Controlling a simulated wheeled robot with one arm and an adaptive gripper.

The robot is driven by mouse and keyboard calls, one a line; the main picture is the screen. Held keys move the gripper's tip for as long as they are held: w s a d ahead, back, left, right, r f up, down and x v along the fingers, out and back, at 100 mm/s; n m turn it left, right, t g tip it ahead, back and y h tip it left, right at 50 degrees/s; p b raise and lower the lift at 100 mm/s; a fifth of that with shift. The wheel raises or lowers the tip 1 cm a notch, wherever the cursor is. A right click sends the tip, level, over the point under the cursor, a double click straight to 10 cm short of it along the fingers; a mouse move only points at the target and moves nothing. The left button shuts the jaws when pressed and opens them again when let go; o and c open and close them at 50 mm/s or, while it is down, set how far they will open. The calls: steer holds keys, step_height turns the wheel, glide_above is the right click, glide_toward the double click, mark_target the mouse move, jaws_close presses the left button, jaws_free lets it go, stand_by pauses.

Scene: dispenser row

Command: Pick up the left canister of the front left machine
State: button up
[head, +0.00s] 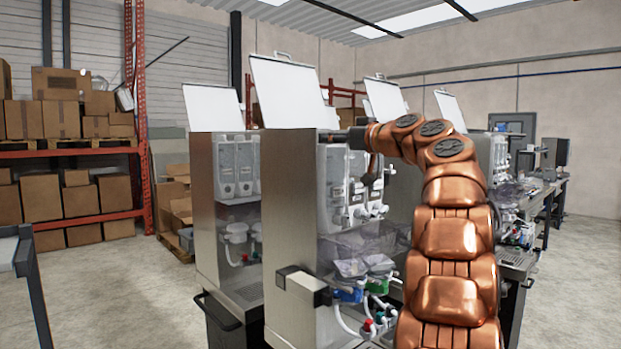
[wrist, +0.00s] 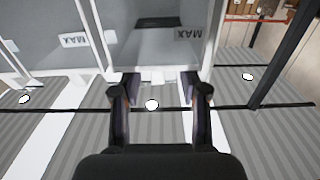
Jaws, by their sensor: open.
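The front left machine (head: 287,185) is a tall metal cabinet with a raised white lid. Its pale translucent canisters stand in a row at its front; the left canister (head: 331,190) is partly hidden below my gripper (head: 338,137). My arm reaches over from the right, with the dark fingers at the canister's top. The wrist view looks upside down. There the left canister (wrist: 155,48), with a MAX mark, lies just ahead of my open gripper (wrist: 160,90). One finger shows on each side of its near edge. Contact is unclear.
A neighbouring canister (wrist: 50,55) stands close beside it in the wrist view. Another machine (head: 205,185) stands behind on the left, and more stand to the right. The raised lid (head: 293,92) is above the front machine. Shelves with boxes (head: 60,118) are at the back left.

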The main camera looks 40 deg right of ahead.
steer(key=shift+w+d+r+p, duration=0.1)
steer(key=shift+w+d+p, duration=0.05)
steer(key=shift+w+p, duration=0.85)
steer(key=shift+w+d+p, duration=0.1)
steer(key=shift+w+p, duration=0.5)
steer(key=shift+w, duration=0.65)
steer(key=shift+w+p, duration=0.3)
steer(key=shift+w, duration=0.45)
steer(key=shift+c, duration=0.3)
jaws_close()
